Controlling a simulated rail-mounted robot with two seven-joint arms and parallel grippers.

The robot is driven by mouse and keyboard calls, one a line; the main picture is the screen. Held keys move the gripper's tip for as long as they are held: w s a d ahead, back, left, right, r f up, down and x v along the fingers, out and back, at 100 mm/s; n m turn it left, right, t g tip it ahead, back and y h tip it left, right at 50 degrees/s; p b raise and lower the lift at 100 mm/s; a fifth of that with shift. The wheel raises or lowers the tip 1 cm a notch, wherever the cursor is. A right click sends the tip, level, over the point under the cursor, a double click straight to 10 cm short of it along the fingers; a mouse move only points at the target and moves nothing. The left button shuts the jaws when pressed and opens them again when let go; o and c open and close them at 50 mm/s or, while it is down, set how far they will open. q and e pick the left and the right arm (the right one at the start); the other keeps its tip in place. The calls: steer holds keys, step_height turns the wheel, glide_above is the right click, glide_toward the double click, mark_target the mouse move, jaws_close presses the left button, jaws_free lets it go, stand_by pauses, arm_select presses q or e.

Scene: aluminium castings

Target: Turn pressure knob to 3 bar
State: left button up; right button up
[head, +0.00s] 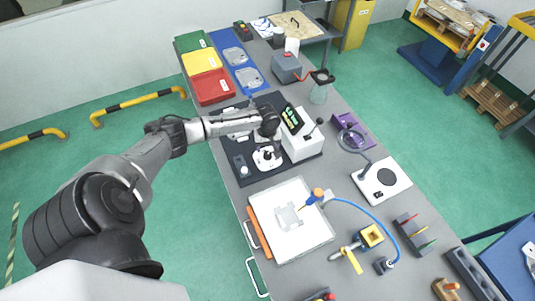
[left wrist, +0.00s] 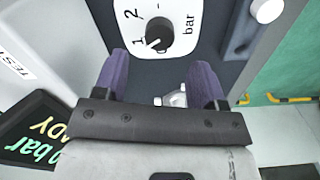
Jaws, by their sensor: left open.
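The pressure knob (left wrist: 160,34) is black and sits on a white dial plate (left wrist: 182,14) marked 1, 2 and bar in the left wrist view. Its white pointer mark appears to point toward the 1. The white dial also shows in the head view (head: 267,158), partly behind my gripper. My left gripper (left wrist: 160,62) is open, with its two purple fingers apart and nothing between them. The knob lies just beyond the fingertips. In the head view my left gripper (head: 271,138) is over the dial. My right gripper is not in view.
A white box with a tilted black display (head: 292,118) in green text stands right of the gripper. Its text is cut off in the wrist view. A lamp-like magnifier (head: 353,140), a white tray (head: 297,240), and red, yellow and green bins (head: 210,86) are on the bench.

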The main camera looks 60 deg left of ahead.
mark_target(268, 154)
arm_select(q)
steer(key=shift+f+b, duration=0.35)
steer(key=shift+f, duration=2.6)
steer(key=shift+c, duration=0.5)
steer(key=c, duration=0.8)
steer(key=shift+c, duration=0.2)
